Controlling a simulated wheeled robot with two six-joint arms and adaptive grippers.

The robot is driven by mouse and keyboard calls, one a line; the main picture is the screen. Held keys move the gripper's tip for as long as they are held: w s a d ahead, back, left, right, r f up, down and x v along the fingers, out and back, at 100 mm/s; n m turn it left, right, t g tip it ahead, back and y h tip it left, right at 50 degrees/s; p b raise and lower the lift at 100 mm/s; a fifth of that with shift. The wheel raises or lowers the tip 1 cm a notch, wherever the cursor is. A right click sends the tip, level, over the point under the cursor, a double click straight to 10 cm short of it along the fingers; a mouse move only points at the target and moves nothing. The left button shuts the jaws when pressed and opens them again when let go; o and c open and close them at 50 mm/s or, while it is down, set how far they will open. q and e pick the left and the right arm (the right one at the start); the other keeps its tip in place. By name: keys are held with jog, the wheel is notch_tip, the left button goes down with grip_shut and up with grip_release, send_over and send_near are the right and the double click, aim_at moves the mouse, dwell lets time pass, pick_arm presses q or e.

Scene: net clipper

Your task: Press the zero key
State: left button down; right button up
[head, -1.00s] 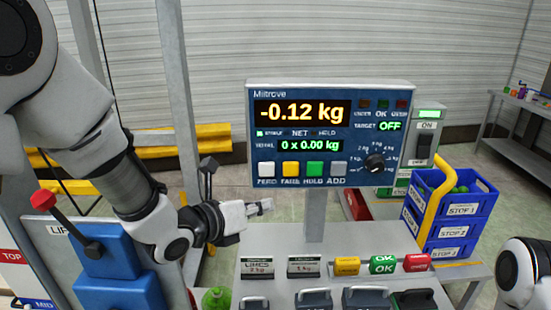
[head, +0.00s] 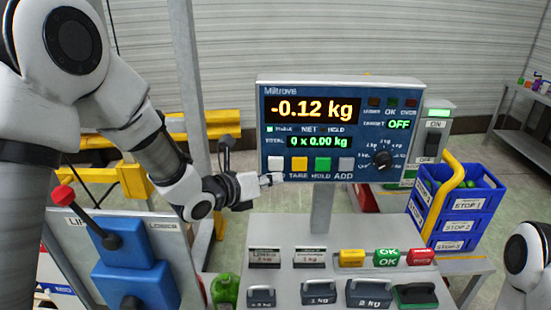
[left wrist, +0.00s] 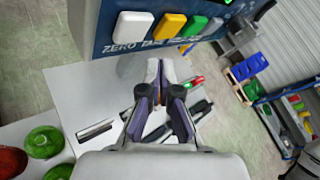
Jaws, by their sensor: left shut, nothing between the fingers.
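The blue scale panel (head: 400,91) stands on a post and reads -0.12 kg. Its zero key (head: 275,162) is the white key at the left of the key row. It also shows in the left wrist view (left wrist: 132,27), with the label ZERO below it. My left gripper (head: 273,179) is shut and empty, with its tips just below the zero key and over part of its label. In the left wrist view my left gripper (left wrist: 160,68) points toward the panel, below the keys. Whether it touches the panel I cannot tell. My right gripper is out of view.
Yellow, green and grey keys sit right of the zero key; the yellow TARE key (head: 299,163) is nearest. Below are several weights (head: 318,292) and coloured blocks (head: 387,257) on a grey bench. Blue crates (head: 463,226) stand at the right, a lever (head: 85,217) at the left.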

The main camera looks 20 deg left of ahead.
aim_at(276, 164)
pick_arm(q)
jog(key=shift+w+a+f, duration=0.1)
jog(key=shift+w+a, duration=0.05)
jog(key=shift+w, duration=0.45)
jog(key=shift+w+a, duration=0.15)
jog(key=shift+w, duration=0.4)
jog(key=shift+s, duration=0.1)
dwell(0.4)
jog(key=shift+w+a+b, duration=0.1)
jog(key=shift+w+b, duration=0.25)
jog(key=shift+w, duration=0.1)
